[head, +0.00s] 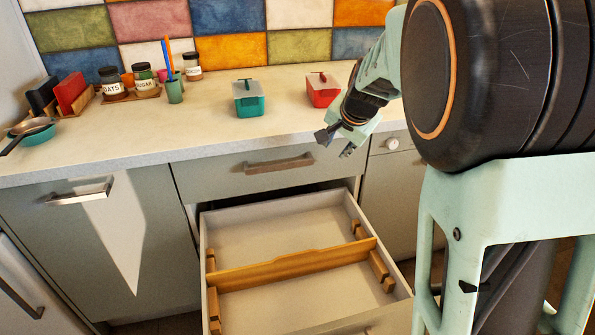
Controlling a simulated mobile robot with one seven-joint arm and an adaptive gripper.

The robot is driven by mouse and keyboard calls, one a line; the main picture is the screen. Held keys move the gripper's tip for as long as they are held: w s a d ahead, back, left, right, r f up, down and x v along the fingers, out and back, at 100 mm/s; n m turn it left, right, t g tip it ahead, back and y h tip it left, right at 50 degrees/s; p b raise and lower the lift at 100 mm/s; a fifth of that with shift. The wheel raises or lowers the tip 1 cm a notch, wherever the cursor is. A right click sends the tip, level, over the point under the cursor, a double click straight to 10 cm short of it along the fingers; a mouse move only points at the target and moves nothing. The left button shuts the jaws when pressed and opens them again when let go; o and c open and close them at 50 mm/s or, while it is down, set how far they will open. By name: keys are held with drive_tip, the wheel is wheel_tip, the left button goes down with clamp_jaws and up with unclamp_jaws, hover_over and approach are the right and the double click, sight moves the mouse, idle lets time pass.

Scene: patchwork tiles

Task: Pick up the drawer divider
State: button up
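The drawer divider (285,267) is a long orange-brown wooden board with a raised middle part. It stands on edge across the open drawer (270,224), splitting it into a far and a near compartment. Its ends sit by small wooden blocks on the drawer's side walls. My gripper (335,147) is above and beyond the drawer's far right corner, in front of the counter edge. It points down and left, its fingers look apart, and nothing shows between them. It is clear of the divider.
A shut drawer with a wooden handle (279,163) is above and behind the open one. The counter (190,119) holds a teal box (248,101), a red box (322,91), jars (145,80), cups and a teal bowl (33,135). Both drawer compartments look empty.

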drive_tip(key=s+a+f+m+g, duration=0.2)
drive_tip(key=a+f, duration=0.1)
drive_tip(key=f, duration=0.4)
drive_tip(key=s+a+f+m+g, duration=0.2)
drive_tip(key=a+f, duration=0.2)
drive_tip(key=f, duration=0.3)
drive_tip(key=m+g+h+p, duration=0.1)
drive_tip(key=m+g, duration=0.2)
drive_tip(key=m, duration=0.1)
approach(299, 253)
drive_tip(key=f, duration=0.5)
drive_tip(key=shift+w, duration=0.35)
wheel_tip(299, 253, down, 6)
drive_tip(key=shift+r+b, duration=0.2)
drive_tip(key=shift+b, duration=0.35)
drive_tip(key=f, duration=0.1)
drive_tip(key=f+b, duration=0.1)
drive_tip(key=f, duration=0.3)
drive_tip(key=shift+s+a+f+b, duration=0.1)
drive_tip(key=shift+s+a+b, duration=0.1)
drive_tip(key=shift+a+b, duration=0.15)
clamp_jaws()
